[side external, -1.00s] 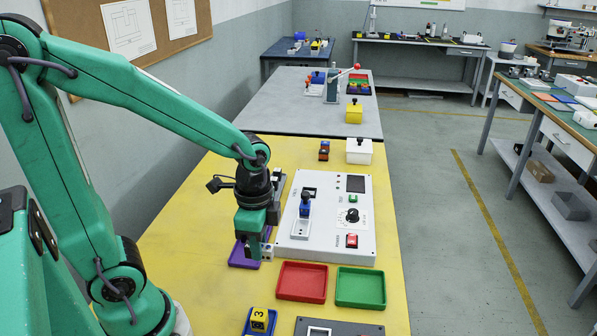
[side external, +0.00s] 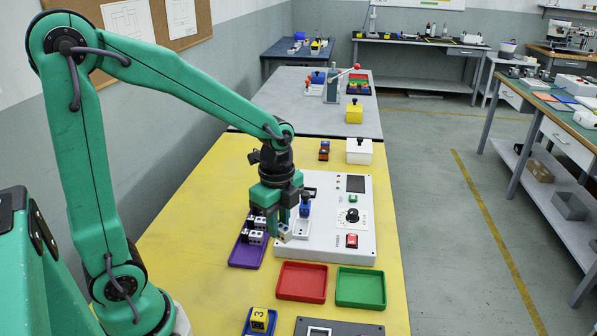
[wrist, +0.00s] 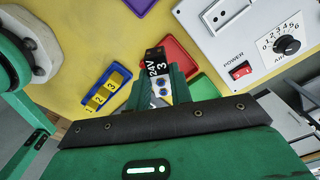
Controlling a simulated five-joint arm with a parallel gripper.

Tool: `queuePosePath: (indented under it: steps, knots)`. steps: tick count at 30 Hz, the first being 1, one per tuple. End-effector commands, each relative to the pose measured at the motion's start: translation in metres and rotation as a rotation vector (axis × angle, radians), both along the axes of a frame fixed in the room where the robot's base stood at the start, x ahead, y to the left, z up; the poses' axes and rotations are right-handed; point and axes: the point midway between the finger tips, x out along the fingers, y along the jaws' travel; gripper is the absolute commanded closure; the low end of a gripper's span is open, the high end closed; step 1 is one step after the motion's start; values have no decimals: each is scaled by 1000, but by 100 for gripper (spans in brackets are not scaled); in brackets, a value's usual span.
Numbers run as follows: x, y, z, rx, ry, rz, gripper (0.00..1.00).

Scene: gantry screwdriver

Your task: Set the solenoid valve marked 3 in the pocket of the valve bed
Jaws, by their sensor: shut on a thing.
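The solenoid valve marked 3 (wrist: 156,70), black and white with a "24V" label, is held between the green jaws of my gripper (wrist: 163,88). In the side external view my gripper (side external: 285,230) is shut on it, above the left part of the white control panel (side external: 337,243). The valve (side external: 285,235) hangs tilted there, close to the left of a pale recessed fixture, likely the valve bed (side external: 301,238). A blue tool-like piece (side external: 305,206) stands over that fixture. The jaws partly hide the fixture's left side. Part of it shows in the wrist view (wrist: 222,14).
A purple tray (side external: 241,263) with several more valves (side external: 255,237) is left of the panel. Red (side external: 301,282) and green (side external: 360,287) trays lie in front. A blue tray with yellow numbered blocks (side external: 259,320) and a dark plate (side external: 365,329) are nearest.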

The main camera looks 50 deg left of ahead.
Motion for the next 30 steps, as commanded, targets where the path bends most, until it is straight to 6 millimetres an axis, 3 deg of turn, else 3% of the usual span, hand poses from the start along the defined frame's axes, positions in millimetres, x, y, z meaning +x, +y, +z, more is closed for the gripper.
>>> queuePosePath:
  steps: [21,30]
  knots:
    - [77,41,-1,0,0,-706,100]
    - [100,58,-3,0,0,-951,100]
